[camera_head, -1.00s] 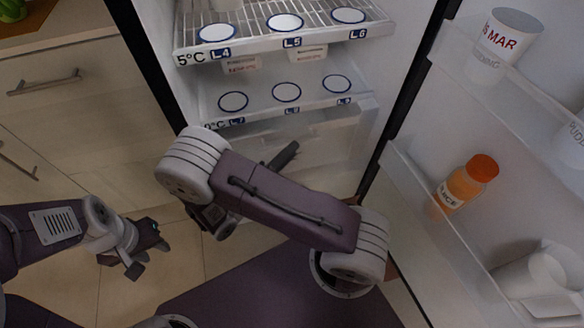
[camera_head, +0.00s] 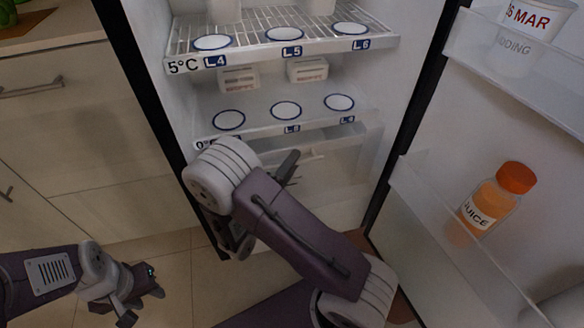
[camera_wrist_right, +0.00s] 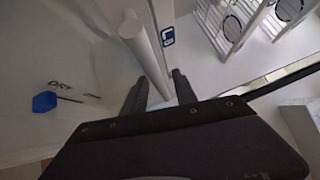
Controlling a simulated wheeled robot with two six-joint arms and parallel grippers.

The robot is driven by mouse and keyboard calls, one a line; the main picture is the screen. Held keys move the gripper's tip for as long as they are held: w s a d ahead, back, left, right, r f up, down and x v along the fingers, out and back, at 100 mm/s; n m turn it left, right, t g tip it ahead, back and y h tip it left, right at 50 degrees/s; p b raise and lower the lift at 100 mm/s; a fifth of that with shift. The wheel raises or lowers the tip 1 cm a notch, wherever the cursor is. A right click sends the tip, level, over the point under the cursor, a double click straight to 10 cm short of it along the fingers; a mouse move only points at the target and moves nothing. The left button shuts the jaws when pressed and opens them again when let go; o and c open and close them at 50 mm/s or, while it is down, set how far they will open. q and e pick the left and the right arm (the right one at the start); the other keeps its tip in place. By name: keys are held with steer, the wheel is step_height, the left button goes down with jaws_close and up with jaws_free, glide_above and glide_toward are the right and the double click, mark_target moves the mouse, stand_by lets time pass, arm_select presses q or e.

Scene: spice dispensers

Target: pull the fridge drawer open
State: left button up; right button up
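My right gripper (camera_head: 288,168) is at the drawer's front, partly hidden by my right arm. In the right wrist view, the drawer's white bar handle (camera_wrist_right: 146,48) runs between the two fingers of the right gripper (camera_wrist_right: 160,88). The fingers are apart, with a gap visible beside the bar; contact is unclear. My left gripper (camera_head: 143,297) is low at the left, away from the fridge, empty, with its fingers apart.
Fridge shelves (camera_head: 262,128) with ringed spots and white tubs (camera_head: 307,69) are above the drawer. The open fridge door (camera_head: 420,215) at the right holds a juice bottle (camera_head: 492,203). Cabinets (camera_head: 65,130) stand at the left. A blue cap (camera_wrist_right: 44,102) shows in the wrist view.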

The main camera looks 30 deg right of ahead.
jaws_close()
stand_by(1.4)
